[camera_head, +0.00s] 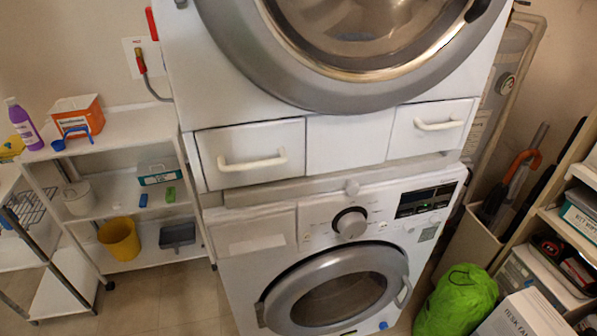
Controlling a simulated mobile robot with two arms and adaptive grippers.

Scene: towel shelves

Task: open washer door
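The lower front-loading washer (250,240) stands on the floor in the middle, with a knob (350,223) and a dark display (427,200) on its panel. Its round grey door (285,287) has dark glass and looks shut. A handle (405,293) sits on the door's right edge, and a hinge shows at its left. A second white machine (190,65) is stacked above, with a large round door (250,60) cut off by the top of the view. Neither of my grippers is in view.
Between the machines are drawers with white handles (252,160). A white shelf unit (120,135) with bottles, boxes and a yellow bucket (120,239) stands left. A green bag (459,298), a white box (520,316) and wooden shelves (560,222) crowd the right. Floor is clear at the lower left.

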